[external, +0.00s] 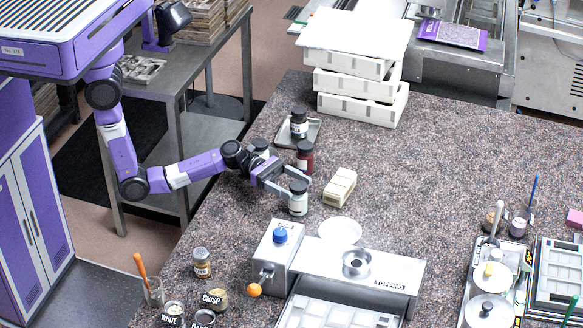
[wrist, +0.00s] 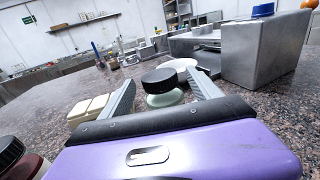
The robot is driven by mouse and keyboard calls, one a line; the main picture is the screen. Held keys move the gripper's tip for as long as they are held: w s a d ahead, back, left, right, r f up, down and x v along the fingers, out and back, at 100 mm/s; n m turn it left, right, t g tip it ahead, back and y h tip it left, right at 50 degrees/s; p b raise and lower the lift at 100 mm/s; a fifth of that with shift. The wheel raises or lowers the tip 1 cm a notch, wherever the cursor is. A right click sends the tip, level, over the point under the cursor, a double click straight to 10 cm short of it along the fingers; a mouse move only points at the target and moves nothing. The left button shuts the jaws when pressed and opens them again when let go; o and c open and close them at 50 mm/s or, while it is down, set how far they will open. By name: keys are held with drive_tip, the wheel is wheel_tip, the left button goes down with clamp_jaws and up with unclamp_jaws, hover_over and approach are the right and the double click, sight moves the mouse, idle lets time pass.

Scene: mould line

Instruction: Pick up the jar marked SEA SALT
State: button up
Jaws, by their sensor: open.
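A jar with a black lid and a pale body (external: 298,204) stands upright on the speckled worktop. It also shows in the wrist view (wrist: 166,98), between the two fingers of my gripper (external: 294,190). The fingers are open, one on each side of the jar, and I see no clear grip on it. Its label is too small to read in the external view and hidden in the wrist view. Other black-lidded jars stand behind: a red one (external: 305,160), a dark one (external: 298,126) and a pale one (external: 261,149) partly hidden by my arm. I cannot read SEA SALT on any.
The dark jar stands on a small metal tray (external: 312,136). A cream block (external: 340,187) lies right of my gripper. A metal machine with a blue knob (external: 279,246) and a white dish (external: 340,230) are nearer the front. Stacked white crates (external: 358,108) stand at the back.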

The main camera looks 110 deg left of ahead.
drive_tip(key=shift+x, duration=1.05)
clamp_jaws()
drive_tip(key=shift+r, duration=0.2)
